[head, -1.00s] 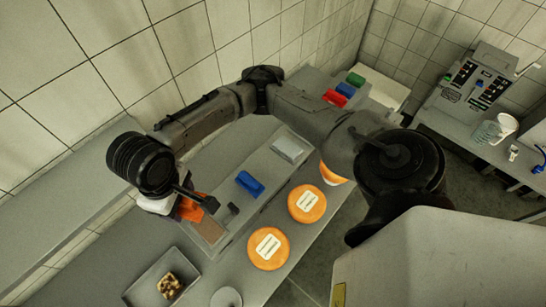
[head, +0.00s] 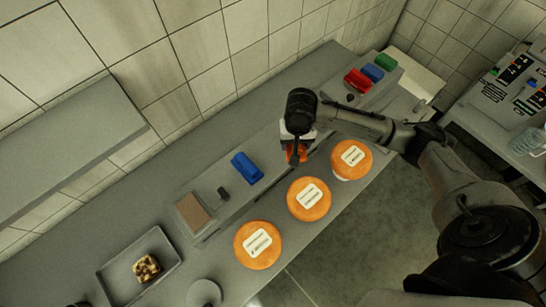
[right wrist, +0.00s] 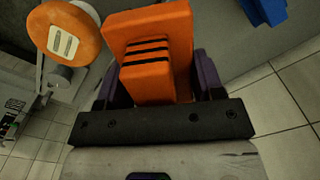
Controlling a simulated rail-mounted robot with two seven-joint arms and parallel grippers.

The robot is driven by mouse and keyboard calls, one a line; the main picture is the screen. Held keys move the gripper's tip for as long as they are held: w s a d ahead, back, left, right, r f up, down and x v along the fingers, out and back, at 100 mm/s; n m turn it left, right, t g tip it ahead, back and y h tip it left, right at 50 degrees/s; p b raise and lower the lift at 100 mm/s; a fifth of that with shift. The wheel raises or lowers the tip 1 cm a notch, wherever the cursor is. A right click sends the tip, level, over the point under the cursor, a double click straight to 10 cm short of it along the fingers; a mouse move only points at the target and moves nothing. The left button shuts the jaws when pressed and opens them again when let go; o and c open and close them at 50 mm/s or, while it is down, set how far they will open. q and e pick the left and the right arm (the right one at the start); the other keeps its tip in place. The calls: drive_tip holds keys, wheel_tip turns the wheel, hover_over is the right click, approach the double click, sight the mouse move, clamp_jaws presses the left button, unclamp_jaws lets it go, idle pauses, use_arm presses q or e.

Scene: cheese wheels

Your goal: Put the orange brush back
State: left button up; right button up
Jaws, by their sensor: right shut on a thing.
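My right gripper (right wrist: 152,95) is shut on the orange brush (right wrist: 150,45), which fills the space between its fingers in the right wrist view. In the head view the orange brush (head: 291,153) shows only in part below my right wrist, over the back ledge of the counter and just left of the farthest cheese wheel. The wrist hides much of it, so I cannot tell whether it touches the ledge. My left gripper is not in view.
Three orange cheese wheels (head: 258,245) (head: 309,199) (head: 351,159) line the counter front. A blue brush (head: 246,168) and a brown pad (head: 193,213) lie on the ledge. Red (head: 357,80), blue (head: 372,72) and green (head: 386,63) items sit farther along. A tray (head: 112,272) stands lower left.

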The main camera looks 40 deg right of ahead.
drive_tip(key=d+f+m, duration=0.1)
drive_tip(key=d+f, duration=0.2)
drive_tip(key=f, duration=0.2)
drive_tip(key=w+a+f, duration=0.1)
drive_tip(key=w+f, duration=0.1)
drive_tip(key=w, duration=0.1)
drive_tip(key=w+a+f, duration=0.1)
drive_tip(key=w+f, duration=0.1)
drive_tip(key=w, duration=0.1)
drive_tip(key=w+a+f, duration=0.1)
drive_tip(key=w+f, duration=0.1)
drive_tip(key=w, duration=0.1)
drive_tip(key=shift+w+a+f, duration=0.25)
drive_tip(key=shift+w+a, duration=0.1)
drive_tip(key=shift+f, duration=1.95)
drive_tip(key=shift+f, duration=0.2)
drive_tip(key=o, duration=1)
drive_tip(key=shift+c, duration=0.2)
